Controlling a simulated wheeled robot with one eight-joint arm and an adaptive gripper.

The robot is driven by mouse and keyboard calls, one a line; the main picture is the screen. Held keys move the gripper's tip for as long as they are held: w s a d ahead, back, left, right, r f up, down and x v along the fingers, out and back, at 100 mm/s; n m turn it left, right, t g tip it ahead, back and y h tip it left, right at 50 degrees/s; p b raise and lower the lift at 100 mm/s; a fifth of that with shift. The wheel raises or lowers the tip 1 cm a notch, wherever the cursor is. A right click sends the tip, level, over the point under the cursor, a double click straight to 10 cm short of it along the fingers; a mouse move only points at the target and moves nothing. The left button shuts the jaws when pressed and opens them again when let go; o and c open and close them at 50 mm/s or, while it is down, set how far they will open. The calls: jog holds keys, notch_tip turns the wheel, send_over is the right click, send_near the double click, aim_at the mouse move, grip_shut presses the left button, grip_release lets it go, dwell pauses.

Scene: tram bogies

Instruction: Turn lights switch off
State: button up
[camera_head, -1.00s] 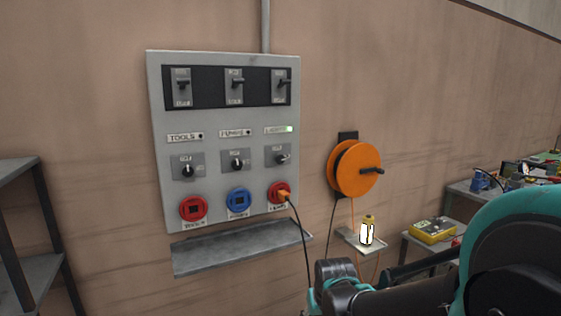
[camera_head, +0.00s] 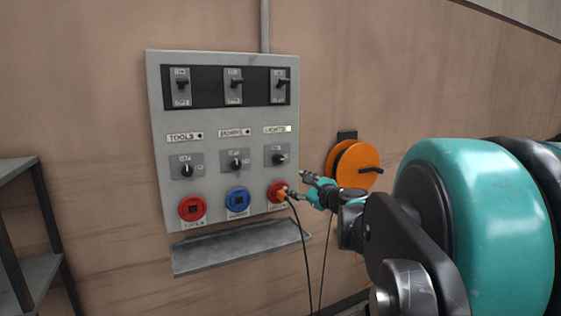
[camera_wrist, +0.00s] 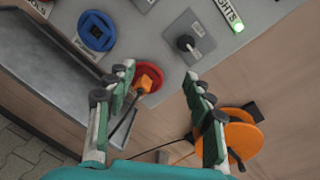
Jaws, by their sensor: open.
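The grey panel (camera_head: 212,215) on the wall has three columns, labelled TOOLS, PUMPS and LIGHTS. The lights rotary switch (camera_head: 279,156) is at the right of the middle row, under a lit green lamp (camera_head: 288,128). In the wrist view the lights switch (camera_wrist: 187,43) lies beyond my fingertips, with the green lamp (camera_wrist: 238,28) to its upper right. My gripper (camera_head: 305,186) is open and empty, to the lower right of the switch and apart from it. In the wrist view my gripper (camera_wrist: 158,75) has its fingers spread, with the red socket (camera_wrist: 146,71) partly behind the left finger.
An orange plug (camera_head: 283,196) with a black cable sits in the red lights socket beside my gripper. An orange cable reel (camera_head: 354,165) is on the wall to the right. A grey shelf (camera_head: 240,250) juts out below the panel. A rack (camera_head: 35,220) stands left.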

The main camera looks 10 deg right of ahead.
notch_tip(320, 180, up, 3)
jog(key=w+d+m+t, duration=0.1)
jog(key=d+m, duration=0.1)
jog(key=m, duration=0.1)
send_near(280, 159)
jog(key=shift+h, duration=0.4)
jog(key=x, duration=0.9)
jog(key=shift+w+a+r, duration=0.1)
jog(key=shift+w+a, duration=0.1)
jog(key=shift+a, duration=0.1)
jog(key=c, duration=1.2)
